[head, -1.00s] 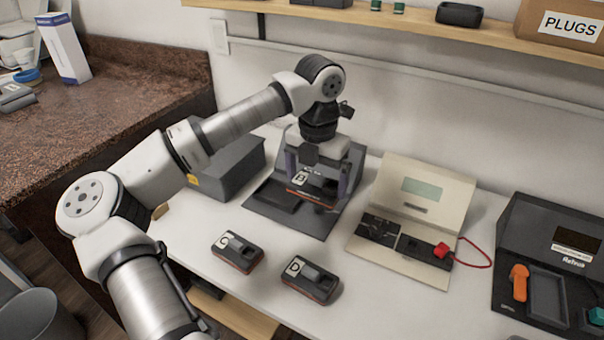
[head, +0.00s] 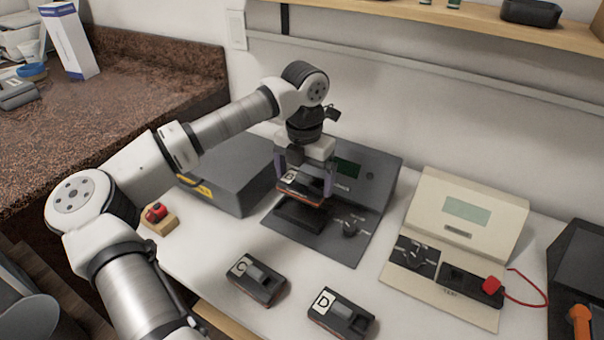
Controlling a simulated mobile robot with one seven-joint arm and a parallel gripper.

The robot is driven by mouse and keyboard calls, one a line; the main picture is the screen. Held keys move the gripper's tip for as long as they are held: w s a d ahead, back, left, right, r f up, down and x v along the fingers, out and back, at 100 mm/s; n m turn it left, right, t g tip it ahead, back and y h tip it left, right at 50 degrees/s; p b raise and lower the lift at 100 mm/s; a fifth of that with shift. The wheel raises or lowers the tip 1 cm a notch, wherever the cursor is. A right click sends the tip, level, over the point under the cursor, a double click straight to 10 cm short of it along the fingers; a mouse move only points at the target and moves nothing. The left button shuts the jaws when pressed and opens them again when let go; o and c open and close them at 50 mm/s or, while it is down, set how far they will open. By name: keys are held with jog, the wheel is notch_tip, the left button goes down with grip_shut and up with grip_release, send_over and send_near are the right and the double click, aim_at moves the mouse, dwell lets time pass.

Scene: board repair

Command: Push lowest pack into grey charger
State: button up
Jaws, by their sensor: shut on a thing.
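My gripper (head: 303,192) is shut on a dark pack with an orange stripe (head: 297,188), whose label seems to read B. It holds the pack just above the dark slot (head: 298,217) of a grey device (head: 345,242) with a small green screen and a knob. Two similar packs lie on the white table in front: pack C (head: 257,279) and pack D (head: 342,314). Any charge readings on the packs are too small to read. A grey box with a yellow label (head: 228,178) stands left of the device; its top openings cannot be made out.
A cream tester (head: 458,235) with a red plug and cable stands to the right. A red button on a wooden block (head: 158,217) sits at the left table edge. A dark unit with an orange handle (head: 580,318) is at the far right. A shelf (head: 440,28) runs above.

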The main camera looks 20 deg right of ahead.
jog(key=shift+f+b, duration=1.45)
jog(key=shift+f, duration=0.95)
jog(key=shift+b, duration=0.35)
jog(key=shift+f+b, duration=1)
jog(key=shift+b, duration=0.15)
dwell(1.4)
jog(key=o, duration=0.6)
jog(key=shift+r, duration=0.25)
jog(key=shift+r+p, duration=0.75)
jog(key=shift+r, duration=0.5)
jog(key=shift+r, duration=0.1)
